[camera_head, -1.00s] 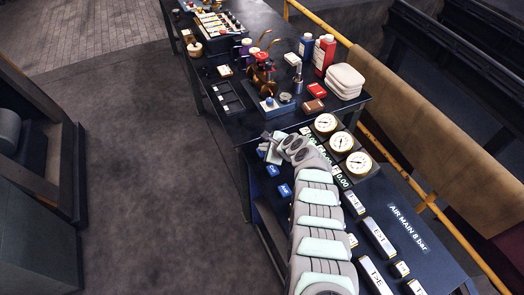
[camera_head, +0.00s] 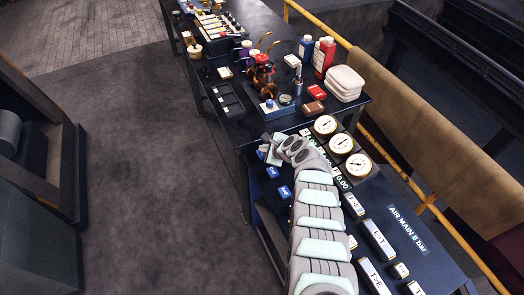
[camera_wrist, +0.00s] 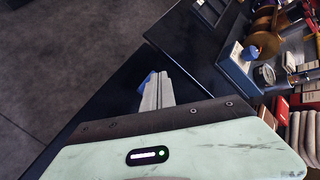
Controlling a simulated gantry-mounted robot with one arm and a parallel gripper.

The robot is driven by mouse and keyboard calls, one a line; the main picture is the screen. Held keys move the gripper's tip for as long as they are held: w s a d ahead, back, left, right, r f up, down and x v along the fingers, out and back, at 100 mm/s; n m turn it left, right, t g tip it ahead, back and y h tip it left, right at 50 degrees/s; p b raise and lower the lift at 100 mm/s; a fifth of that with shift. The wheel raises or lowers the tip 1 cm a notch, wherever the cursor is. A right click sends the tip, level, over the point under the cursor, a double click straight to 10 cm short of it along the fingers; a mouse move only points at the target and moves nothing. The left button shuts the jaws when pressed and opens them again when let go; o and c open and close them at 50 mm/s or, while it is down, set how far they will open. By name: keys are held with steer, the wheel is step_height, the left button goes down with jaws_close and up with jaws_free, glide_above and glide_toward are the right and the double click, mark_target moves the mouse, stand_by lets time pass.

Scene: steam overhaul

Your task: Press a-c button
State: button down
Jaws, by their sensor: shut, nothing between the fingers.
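Several blue buttons stand in a row along the left edge of the dark control bench. The farthest blue button (camera_head: 261,153) is partly covered by my gripper (camera_head: 270,152), and the middle blue button (camera_head: 272,172) and nearest blue button (camera_head: 284,192) are clear. Their labels are too small to read surely, so I cannot tell which is a-c. My gripper is shut and empty, with its fingers at the farthest button. In the wrist view, my gripper (camera_wrist: 152,76) hides most of a blue button (camera_wrist: 146,81) just behind the fingers; I cannot tell whether they touch.
Three round gauges (camera_head: 341,144) and a green digital display (camera_head: 343,183) stand beyond my arm. White-labelled blocks (camera_head: 378,239) lie right of it. The table behind holds a red bottle (camera_head: 324,57), white pads (camera_head: 345,83) and a brass model (camera_head: 263,74).

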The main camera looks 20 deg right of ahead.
mark_target(264, 154)
steer(key=shift+r, duration=0.3)
step_height(264, 154, up, 6)
steer(key=p, duration=0.6)
stand_by(0.8)
